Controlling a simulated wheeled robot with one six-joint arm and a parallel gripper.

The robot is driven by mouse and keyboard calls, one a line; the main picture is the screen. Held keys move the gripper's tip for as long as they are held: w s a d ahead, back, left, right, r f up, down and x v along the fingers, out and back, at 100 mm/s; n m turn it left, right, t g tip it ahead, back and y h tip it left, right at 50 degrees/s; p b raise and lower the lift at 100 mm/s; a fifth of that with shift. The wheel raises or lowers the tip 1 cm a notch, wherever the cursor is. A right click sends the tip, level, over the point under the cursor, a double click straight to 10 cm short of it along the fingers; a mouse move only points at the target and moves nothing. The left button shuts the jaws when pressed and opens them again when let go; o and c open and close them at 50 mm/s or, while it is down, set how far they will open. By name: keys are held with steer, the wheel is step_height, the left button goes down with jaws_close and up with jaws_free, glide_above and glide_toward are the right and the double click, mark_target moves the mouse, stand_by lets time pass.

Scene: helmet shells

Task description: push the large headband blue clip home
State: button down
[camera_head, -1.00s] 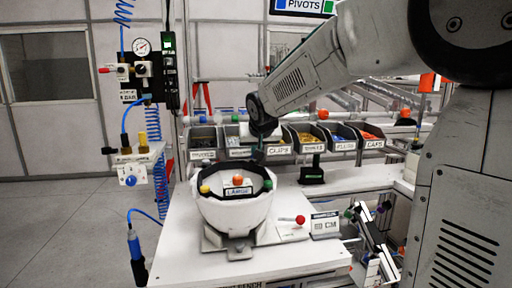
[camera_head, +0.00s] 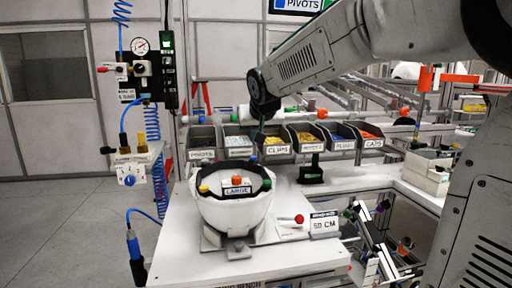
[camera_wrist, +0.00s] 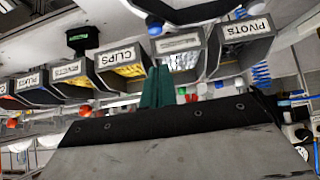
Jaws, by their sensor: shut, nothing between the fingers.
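The white helmet shell (camera_head: 235,212) sits on a grey stand on the bench in the head view, with a black headband inside marked LARGE (camera_head: 236,190). The large headband's blue clip (camera_head: 253,158) shows as a small blue spot at its back rim. A yellow clip (camera_head: 204,189) is at the left, an orange one (camera_head: 237,180) at the front and a green one (camera_head: 267,184) at the right. My gripper (camera_head: 260,140) is above and behind the back rim, apart from the blue clip. Its green fingers (camera_wrist: 155,88) are shut and empty in the wrist view.
A row of labelled bins, with CLIPS (camera_head: 277,150) among them, stands close behind my gripper. A red-knobbed lever (camera_head: 299,219) and a 50 CM sign (camera_head: 325,224) are right of the helmet. An air tool (camera_head: 135,250) hangs at the left.

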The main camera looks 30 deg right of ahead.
steer(key=v, duration=0.6)
steer(key=shift+s+r, duration=0.2)
steer(key=shift+r, duration=0.15)
steer(key=s+a+f+n+g+y, duration=0.1)
steer(key=s+a+f+g, duration=0.1)
steer(key=s+f, duration=0.4)
steer(key=s+a+f+n+g+y, duration=0.1)
steer(key=s+a+f+g, duration=0.2)
steer(key=s, duration=1.2)
steer(key=s+a+f+n+g, duration=0.1)
steer(key=s+a+f+g, duration=0.1)
steer(key=s+f, duration=0.8)
steer(key=shift+s+a+g+y, duration=0.3)
steer(key=shift+s+a+y, duration=0.15)
steer(key=shift+s, duration=0.1)
stand_by(0.6)
